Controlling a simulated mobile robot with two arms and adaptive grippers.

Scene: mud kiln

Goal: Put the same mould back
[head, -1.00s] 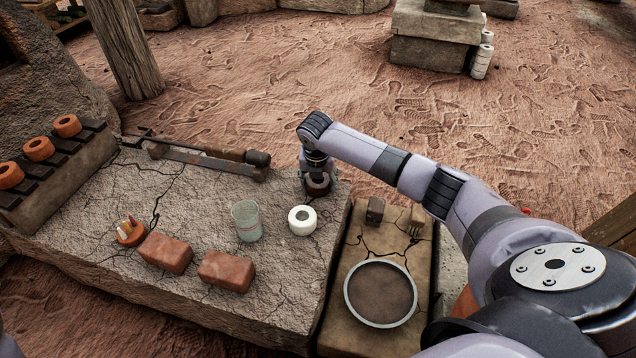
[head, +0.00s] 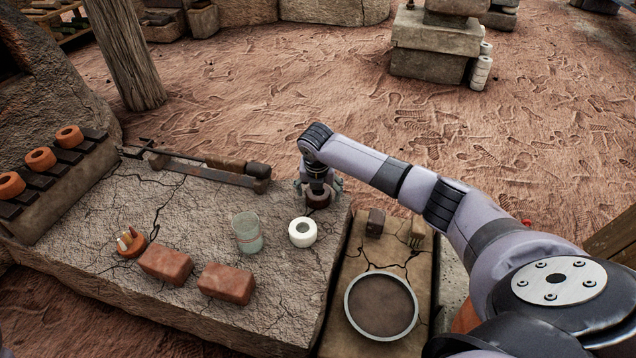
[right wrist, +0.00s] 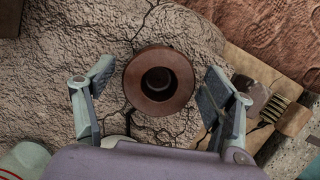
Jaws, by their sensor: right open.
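A dark brown ring-shaped mould (head: 318,201) stands on the cracked stone slab near its far right corner. It also shows from above in the right wrist view (right wrist: 158,82), with a round hole in its middle. My right gripper (head: 318,188) is over it, pointing down. Its fingers are open, one on each side of the mould, with a visible gap on both sides in the right wrist view. A white ring (head: 302,232) sits nearer on the slab. My left gripper is not in view.
A glass (head: 247,232), two red bricks (head: 226,283) and a small orange pot with sticks (head: 130,242) stand on the slab (head: 200,215). Orange rings (head: 40,158) sit on a rack at left. A long tool (head: 210,168) lies behind. A round sieve (head: 381,305) is at right.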

